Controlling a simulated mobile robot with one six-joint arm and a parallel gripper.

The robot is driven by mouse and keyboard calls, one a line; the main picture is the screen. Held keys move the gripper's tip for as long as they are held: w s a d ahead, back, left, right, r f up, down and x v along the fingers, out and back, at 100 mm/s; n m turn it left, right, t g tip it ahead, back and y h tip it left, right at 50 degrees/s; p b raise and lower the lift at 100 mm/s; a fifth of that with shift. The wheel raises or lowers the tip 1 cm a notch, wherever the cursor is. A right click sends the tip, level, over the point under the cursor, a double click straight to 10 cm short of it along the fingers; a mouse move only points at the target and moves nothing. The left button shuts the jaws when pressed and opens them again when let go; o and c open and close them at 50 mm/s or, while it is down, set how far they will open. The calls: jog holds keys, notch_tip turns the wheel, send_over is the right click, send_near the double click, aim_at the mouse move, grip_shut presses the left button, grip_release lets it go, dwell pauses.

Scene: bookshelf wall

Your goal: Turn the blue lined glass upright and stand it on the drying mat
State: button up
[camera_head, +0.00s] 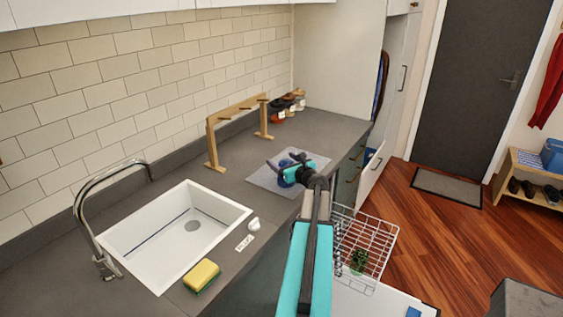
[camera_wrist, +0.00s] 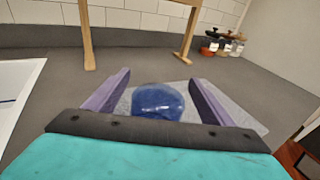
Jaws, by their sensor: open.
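The blue glass (camera_wrist: 158,101) shows between the two purple fingers of my gripper (camera_wrist: 158,88) in the wrist view. In the head view the glass (camera_head: 287,176) is partly hidden by my gripper (camera_head: 283,165). My fingers are open, one on each side of the glass, with a gap visible at the sides. The glass is over the pale grey drying mat (camera_head: 262,180), whose right part also shows in the wrist view (camera_wrist: 246,115). I cannot tell whether it is upright or upside down, or whether it touches the mat.
A wooden rack (camera_head: 213,146) stands behind the mat against the tiled wall. Several jars (camera_head: 283,107) are at the far end of the counter. A white sink (camera_head: 150,243), a yellow sponge (camera_head: 201,275) and a wire basket (camera_head: 372,232) are nearer. Counter left of the mat is clear.

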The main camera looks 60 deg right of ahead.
jog(key=b+v, duration=0.3)
jog(key=v, duration=1)
dwell(1.1)
